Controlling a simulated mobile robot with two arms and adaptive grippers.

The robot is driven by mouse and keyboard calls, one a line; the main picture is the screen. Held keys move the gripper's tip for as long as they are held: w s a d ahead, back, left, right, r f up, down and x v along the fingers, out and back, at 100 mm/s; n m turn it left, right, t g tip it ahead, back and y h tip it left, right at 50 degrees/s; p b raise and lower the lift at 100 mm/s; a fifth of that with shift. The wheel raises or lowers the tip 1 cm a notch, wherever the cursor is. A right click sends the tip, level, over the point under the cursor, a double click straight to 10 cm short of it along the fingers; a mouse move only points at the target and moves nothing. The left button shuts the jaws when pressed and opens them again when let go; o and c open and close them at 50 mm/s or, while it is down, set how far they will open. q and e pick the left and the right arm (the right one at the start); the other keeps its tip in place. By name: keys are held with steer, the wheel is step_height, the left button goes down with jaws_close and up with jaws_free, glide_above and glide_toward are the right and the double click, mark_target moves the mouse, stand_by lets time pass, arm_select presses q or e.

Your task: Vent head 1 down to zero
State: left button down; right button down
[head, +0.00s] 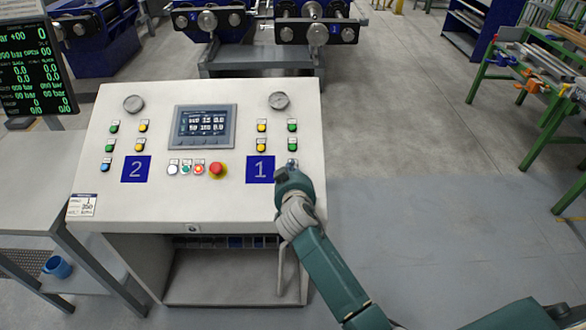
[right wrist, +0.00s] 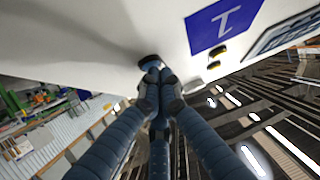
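The white control console (head: 225,205) has a blue "1" label (head: 260,170) on its right half, which also shows in the right wrist view (right wrist: 222,24). A round gauge (head: 279,100) and green and yellow buttons sit above the label. Right of the label is a small blue button (head: 292,162), partly hidden by my right gripper (head: 291,172). In the right wrist view the fingers (right wrist: 153,72) are together, their tips at the dark round button (right wrist: 149,60); I cannot tell whether it is pressed in. The gauge needle is too small to read. My left gripper is not in view.
A small screen (head: 205,126) sits mid-panel. A red emergency button (head: 217,170) stands out near the lower middle. The "2" label (head: 136,169) is at left. A black readout (head: 38,70) stands far left, green racks (head: 545,90) at right. Floor right of the console is clear.

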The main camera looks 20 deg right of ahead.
steer(key=shift+s, duration=0.1)
stand_by(0.6)
steer(key=shift+s+a+r+p, duration=0.1)
steer(key=shift+s+r+p, duration=0.15)
steer(key=shift+r+p, duration=0.45)
steer(key=r+p, duration=0.1)
steer(key=s+r+p, duration=0.1)
steer(key=r, duration=0.1)
steer(key=s+r+p, duration=0.1)
steer(key=p, duration=0.1)
steer(key=shift+a+r, duration=0.25)
steer(key=shift+a, duration=0.05)
